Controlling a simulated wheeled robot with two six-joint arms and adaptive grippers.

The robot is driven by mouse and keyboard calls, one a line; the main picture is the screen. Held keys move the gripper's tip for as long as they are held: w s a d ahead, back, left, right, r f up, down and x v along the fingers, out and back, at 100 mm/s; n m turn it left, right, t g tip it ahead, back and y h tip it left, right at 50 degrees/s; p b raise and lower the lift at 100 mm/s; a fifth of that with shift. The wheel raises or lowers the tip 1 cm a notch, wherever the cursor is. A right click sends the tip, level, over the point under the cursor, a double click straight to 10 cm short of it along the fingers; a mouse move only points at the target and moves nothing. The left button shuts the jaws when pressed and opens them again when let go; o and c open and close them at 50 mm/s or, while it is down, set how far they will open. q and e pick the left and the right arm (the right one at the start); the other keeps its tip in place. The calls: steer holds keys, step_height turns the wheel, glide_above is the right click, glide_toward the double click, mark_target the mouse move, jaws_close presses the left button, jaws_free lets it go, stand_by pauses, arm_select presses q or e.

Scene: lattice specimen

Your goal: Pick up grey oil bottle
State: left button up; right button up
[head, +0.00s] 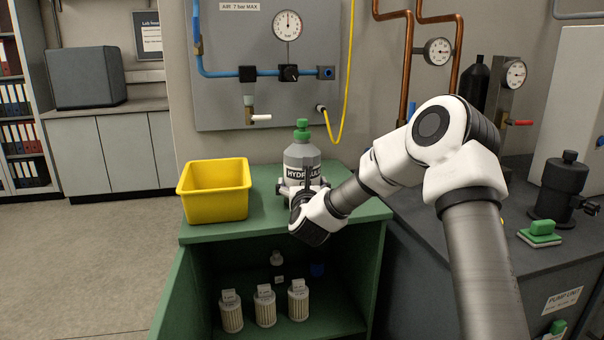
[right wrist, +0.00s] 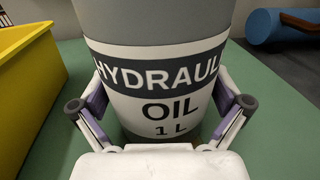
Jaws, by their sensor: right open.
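The grey oil bottle (head: 301,157) stands upright on the green cabinet top, with a green cap and a label reading "HYDRAUL". In the right wrist view the bottle (right wrist: 155,70) fills the middle, its label reading "HYDRAUL OIL 1 L". My right gripper (head: 302,188) is at the lower part of the bottle in the head view. In the right wrist view the gripper (right wrist: 158,115) is open, with one finger on each side of the bottle's lower part. I cannot tell whether the fingers touch it. My left gripper is not in view.
A yellow bin (head: 214,192) stands just left of the bottle on the green cabinet top (head: 262,222). Several white filters and a small dark bottle (head: 277,265) are on the shelf below. A yellow hose (head: 345,110) hangs behind, and a dark bench with a pump is at right.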

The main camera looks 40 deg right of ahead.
steer(key=shift+r, duration=0.1)
steer(key=c, duration=1.5)
steer(key=shift+o, duration=0.2)
